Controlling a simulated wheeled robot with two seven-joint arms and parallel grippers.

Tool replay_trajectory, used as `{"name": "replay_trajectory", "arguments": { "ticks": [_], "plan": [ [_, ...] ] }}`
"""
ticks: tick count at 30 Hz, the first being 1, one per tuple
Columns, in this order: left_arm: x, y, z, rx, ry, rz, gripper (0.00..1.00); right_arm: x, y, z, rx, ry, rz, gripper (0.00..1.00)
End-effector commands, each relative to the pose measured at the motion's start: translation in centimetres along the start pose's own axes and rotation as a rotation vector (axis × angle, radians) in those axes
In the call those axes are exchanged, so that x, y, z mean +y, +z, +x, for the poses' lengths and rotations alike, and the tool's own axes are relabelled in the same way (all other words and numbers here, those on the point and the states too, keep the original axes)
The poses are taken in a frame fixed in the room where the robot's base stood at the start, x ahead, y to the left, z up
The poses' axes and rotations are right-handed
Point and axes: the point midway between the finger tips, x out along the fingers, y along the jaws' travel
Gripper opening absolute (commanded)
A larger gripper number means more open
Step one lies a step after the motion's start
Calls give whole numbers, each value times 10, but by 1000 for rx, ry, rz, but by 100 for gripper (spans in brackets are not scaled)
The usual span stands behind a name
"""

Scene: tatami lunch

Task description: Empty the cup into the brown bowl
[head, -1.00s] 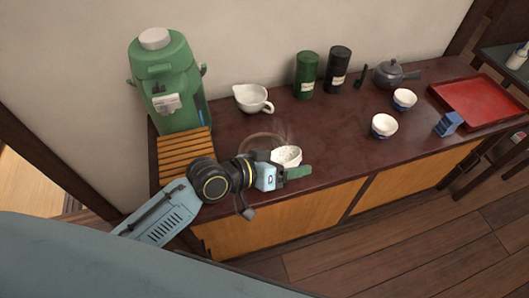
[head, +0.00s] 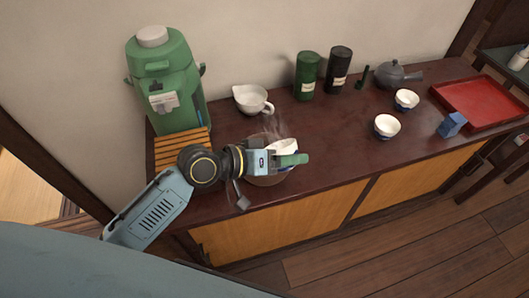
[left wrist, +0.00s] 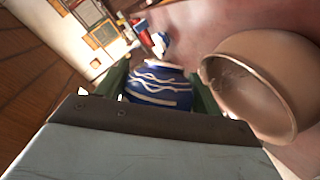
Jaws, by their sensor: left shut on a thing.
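My left gripper (head: 287,159) is shut on a cup (head: 283,146), white inside, blue with white wavy lines outside in the left wrist view (left wrist: 160,86). The cup is tilted over the brown bowl (head: 270,182), which is partly hidden under the gripper in the head view. Thin steam rises there. In the left wrist view the bowl (left wrist: 215,62) is right of the cup, its rim close to it; I cannot tell whether they touch. The cup's contents are hidden. My right gripper is not in view.
A green dispenser (head: 163,82) and a slatted wooden board (head: 180,149) stand left. Behind are a spouted white bowl (head: 252,100), a green canister (head: 307,75) and a black canister (head: 339,70). Two cups, a blue block (head: 451,124), a teapot (head: 391,75) and a red tray (head: 482,102) are right.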

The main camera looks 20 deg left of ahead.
Motion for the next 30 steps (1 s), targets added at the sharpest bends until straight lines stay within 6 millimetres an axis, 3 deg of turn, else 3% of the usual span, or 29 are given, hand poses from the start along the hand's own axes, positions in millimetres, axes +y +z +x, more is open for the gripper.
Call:
{"name": "replay_trajectory", "arguments": {
  "ticks": [30],
  "plan": [
    [-5,-11,-8,-14,47,-108,40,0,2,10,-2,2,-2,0]
  ]
}}
